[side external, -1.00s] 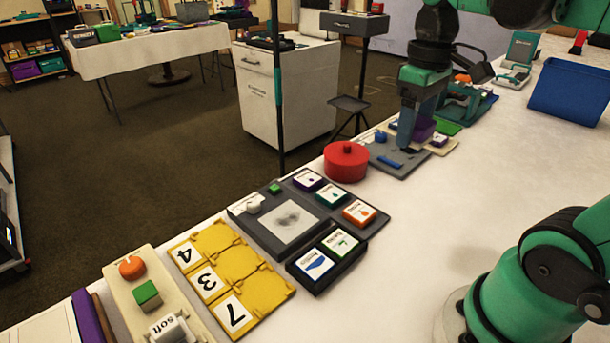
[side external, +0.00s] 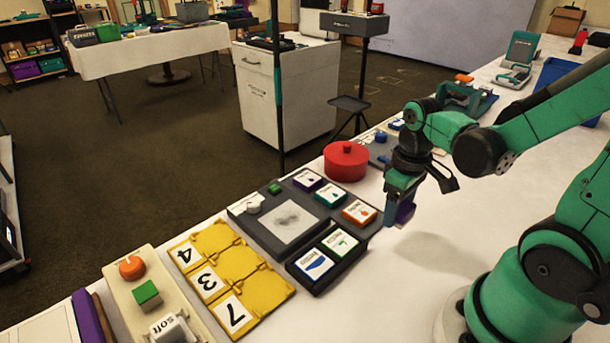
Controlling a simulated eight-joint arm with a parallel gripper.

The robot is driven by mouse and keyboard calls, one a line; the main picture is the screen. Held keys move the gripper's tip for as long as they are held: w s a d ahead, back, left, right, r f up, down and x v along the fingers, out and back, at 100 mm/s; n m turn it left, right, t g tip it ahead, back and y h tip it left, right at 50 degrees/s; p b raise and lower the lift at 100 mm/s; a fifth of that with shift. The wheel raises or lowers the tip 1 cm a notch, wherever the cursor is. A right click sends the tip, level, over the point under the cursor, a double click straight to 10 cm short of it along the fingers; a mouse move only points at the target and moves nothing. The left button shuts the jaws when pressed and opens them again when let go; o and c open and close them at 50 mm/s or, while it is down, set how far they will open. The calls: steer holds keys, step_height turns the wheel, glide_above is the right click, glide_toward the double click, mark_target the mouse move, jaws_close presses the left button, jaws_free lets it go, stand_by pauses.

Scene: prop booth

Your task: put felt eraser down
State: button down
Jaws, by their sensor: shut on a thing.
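My gripper (side external: 394,212) is shut on the felt eraser (side external: 406,212), a small purple block partly hidden behind the fingers. It holds the eraser over the white table (side external: 440,270), just right of the dark board with the picture tiles. A faint shadow lies on the table to the right below it. I cannot tell how high the eraser is above the table.
The dark tile board (side external: 265,233) and a red round pot (side external: 346,161) are close on the left. A yellow number tray (side external: 262,290) lies at the front left. A blue bin (side external: 552,75) stands at the back right. The white table in front of my base is bare.

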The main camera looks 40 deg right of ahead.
mark_target(391, 238)
steer(key=shift+f, duration=2.35)
steer(key=shift+c, duration=0.9)
jaws_free()
step_height(391, 238, up, 12)
steer(key=shift+s+f, duration=0.1)
steer(key=shift+f, duration=0.1)
steer(key=w+a+r+t, duration=0.1)
steer(key=w+a+t, duration=0.4)
steer(key=a+t, duration=0.2)
steer(key=shift+w+a+r, duration=0.25)
steer(key=shift+a+r, duration=0.1)
steer(key=shift+r, duration=0.05)
